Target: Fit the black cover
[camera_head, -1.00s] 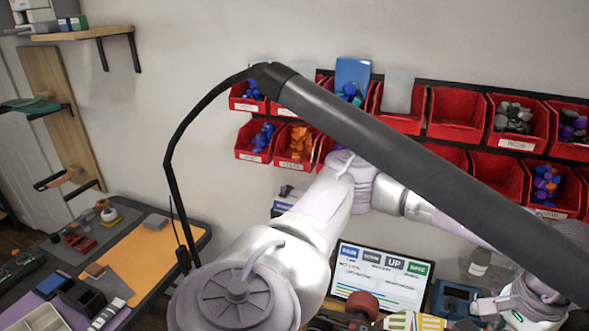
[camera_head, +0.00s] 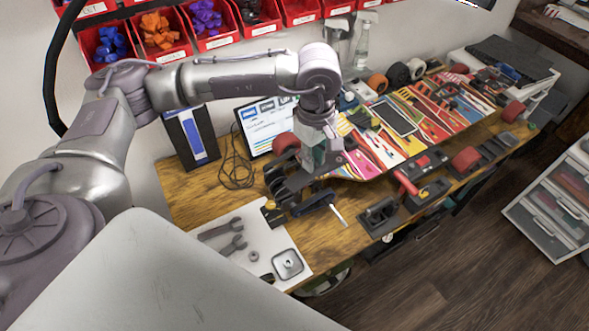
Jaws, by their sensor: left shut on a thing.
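A brightly patterned skateboard deck (camera_head: 366,163) lies on the wooden workbench. A black rectangle with a pale edge (camera_head: 395,116) shows on the deck; I cannot tell whether it is the black cover or a recess. My left gripper (camera_head: 298,184) points down over the bench, at the near left end of the deck. It is shut on a dark thing, mostly hidden by the fingers, so I cannot tell what it is. My right gripper is out of view.
A white mat (camera_head: 262,243) with wrenches (camera_head: 220,229) and a square metal part (camera_head: 287,264) lies at the front left. A lit screen (camera_head: 262,128) stands behind the gripper. Red bins (camera_head: 160,36) hang on the wall.

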